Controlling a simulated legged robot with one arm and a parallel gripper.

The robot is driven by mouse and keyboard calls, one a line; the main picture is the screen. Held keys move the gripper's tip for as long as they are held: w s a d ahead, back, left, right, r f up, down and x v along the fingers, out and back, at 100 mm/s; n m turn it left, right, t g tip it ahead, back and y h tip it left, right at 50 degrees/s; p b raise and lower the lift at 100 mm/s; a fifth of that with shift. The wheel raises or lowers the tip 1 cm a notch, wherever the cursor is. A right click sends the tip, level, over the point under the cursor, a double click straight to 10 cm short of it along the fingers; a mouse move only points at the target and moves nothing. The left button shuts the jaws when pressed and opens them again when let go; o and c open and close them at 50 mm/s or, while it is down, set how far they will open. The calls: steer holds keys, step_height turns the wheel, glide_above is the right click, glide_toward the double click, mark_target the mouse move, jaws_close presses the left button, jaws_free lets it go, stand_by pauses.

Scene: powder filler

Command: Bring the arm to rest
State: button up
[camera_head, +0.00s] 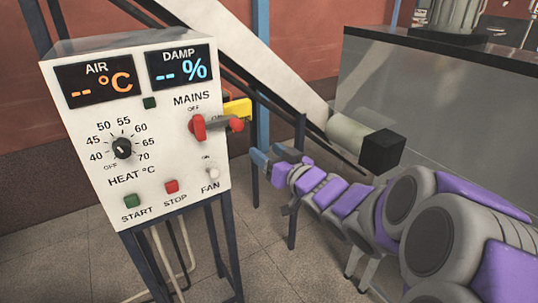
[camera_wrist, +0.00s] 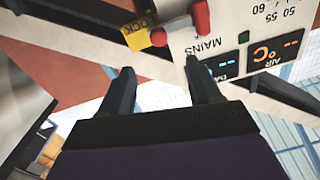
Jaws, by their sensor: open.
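My gripper (camera_head: 262,158) is open and empty in the head view, at the end of my purple and grey arm reaching in from the right. It is right of the white control box (camera_head: 150,200) and apart from it. In the wrist view, the two dark fingers of my gripper (camera_wrist: 160,82) are spread with nothing between them.
A yellow lock piece (camera_head: 238,109) sticks out behind the switch. A slanted chute (camera_head: 250,55) and a blue post (camera_head: 262,100) stand behind. A grey cylinder with a black end (camera_head: 380,150) is close above my arm. A grey cabinet (camera_head: 440,100) fills the back right.

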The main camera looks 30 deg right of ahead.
steer(key=s+a+f+m+g+h, duration=0.1)
steer(key=s+f+g+h, duration=0.1)
steer(key=s+f+g, duration=0.3)
steer(key=s+a+f+g+h, duration=0.2)
steer(key=s+f+g, duration=0.15)
steer(key=f, duration=0.35)
steer(key=s+a+f+g, duration=0.1)
steer(key=s+a+g, duration=0.2)
steer(key=s, duration=0.5)
steer(key=s+a+f+n+g+y, duration=0.1)
steer(key=s+a+g, duration=0.3)
steer(key=s+a, duration=0.2)
steer(key=s+a+f+g+y, duration=0.1)
steer(key=s+a+g, duration=0.3)
steer(key=s, duration=0.6)
steer(key=shift+s+a+f+n, duration=0.2)
steer(key=shift+a+f+n, duration=0.2)
steer(key=shift+a, duration=0.15)
